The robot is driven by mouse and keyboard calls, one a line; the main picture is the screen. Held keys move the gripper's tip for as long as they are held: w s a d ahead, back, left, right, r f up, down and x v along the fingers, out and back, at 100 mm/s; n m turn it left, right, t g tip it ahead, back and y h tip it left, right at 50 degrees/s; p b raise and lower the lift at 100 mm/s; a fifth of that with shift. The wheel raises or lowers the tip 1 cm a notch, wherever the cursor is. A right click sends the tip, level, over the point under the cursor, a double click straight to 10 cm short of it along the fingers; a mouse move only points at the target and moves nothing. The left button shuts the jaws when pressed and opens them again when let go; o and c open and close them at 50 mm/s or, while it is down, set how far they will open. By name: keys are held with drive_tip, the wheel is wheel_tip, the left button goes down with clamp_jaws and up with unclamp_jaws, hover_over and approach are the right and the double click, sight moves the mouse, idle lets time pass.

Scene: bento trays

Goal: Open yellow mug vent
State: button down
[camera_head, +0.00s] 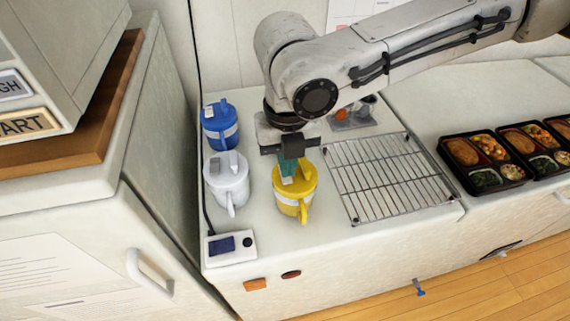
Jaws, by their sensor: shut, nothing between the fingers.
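The yellow mug (292,207) stands upright on the white counter, with its handle toward the front. It has a yellow lid and a pale band around its body. My gripper (287,178) is shut and empty, pointing down at the left part of the yellow mug's lid. Its fingertips overlap the lid in this view; I cannot tell whether they touch it. The vent on the lid is hidden or too small to make out.
A white mug (228,186) stands close left of the yellow mug, and a blue mug (220,133) stands behind it. A wire rack (385,175) lies to the right. A small device (230,247) sits at the front left. Bento trays (478,188) are at far right.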

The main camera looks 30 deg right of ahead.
wheel_tip(320, 180, up, 5)
drive_tip(key=p, duration=0.5)
drive_tip(key=shift+r, duration=0.15)
idle(0.8)
